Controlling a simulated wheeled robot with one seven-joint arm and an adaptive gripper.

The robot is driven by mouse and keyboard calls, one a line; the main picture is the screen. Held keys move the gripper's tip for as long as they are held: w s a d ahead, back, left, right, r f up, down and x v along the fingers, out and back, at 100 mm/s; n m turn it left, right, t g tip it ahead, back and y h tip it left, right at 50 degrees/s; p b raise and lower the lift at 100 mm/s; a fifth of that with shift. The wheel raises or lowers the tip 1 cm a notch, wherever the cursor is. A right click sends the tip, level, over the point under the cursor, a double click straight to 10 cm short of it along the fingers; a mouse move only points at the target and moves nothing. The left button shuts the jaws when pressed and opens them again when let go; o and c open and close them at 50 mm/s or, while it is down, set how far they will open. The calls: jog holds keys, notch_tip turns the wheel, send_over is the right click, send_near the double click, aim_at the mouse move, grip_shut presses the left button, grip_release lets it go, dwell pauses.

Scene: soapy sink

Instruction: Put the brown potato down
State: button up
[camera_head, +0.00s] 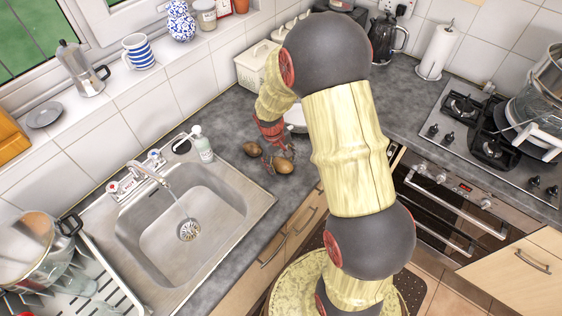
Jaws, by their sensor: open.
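Two brownish potatoes lie on the grey worktop to the right of the sink. One potato (284,166) is at the front, right by the fingertips of my gripper (277,159). The other potato (251,149) is a little to the left and farther back. My gripper is low over the worktop, pointing down, with its fingers open. From this view I cannot tell whether a finger touches the front potato. My arm covers the worktop to the right.
The steel sink (155,235), with running water, is to the left. A soap bottle (202,143) stands at its back corner. A white dish (295,118) is partly hidden behind my gripper. The worktop (225,110) behind the potatoes is clear. The hob (455,125) is at right.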

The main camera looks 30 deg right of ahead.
aim_at(277, 165)
jog(key=r, duration=0.2)
jog(key=a+r, duration=0.1)
jog(key=r, duration=0.1)
jog(key=r+p, duration=0.1)
jog(key=r, duration=0.2)
jog(key=shift+a+r, duration=0.1)
jog(key=shift+a, duration=0.3)
jog(key=s+a+r+t, duration=0.2)
jog(key=s+a+r, duration=0.1)
jog(key=r, duration=0.8)
jog(key=s+a+r+t+y, duration=0.1)
jog(key=s+a+r, duration=0.3)
jog(key=s+r, duration=0.3)
jog(key=s+a+r+t, duration=0.2)
jog(key=s+a+r, duration=0.3)
jog(key=s, duration=0.5)
notch_tip(277, 165, up, 2)
jog(key=shift+s+r+t+y, duration=0.1)
jog(key=shift+s+t+y, duration=0.2)
jog(key=shift+y, duration=0.1)
jog(key=shift+w+a, duration=0.1)
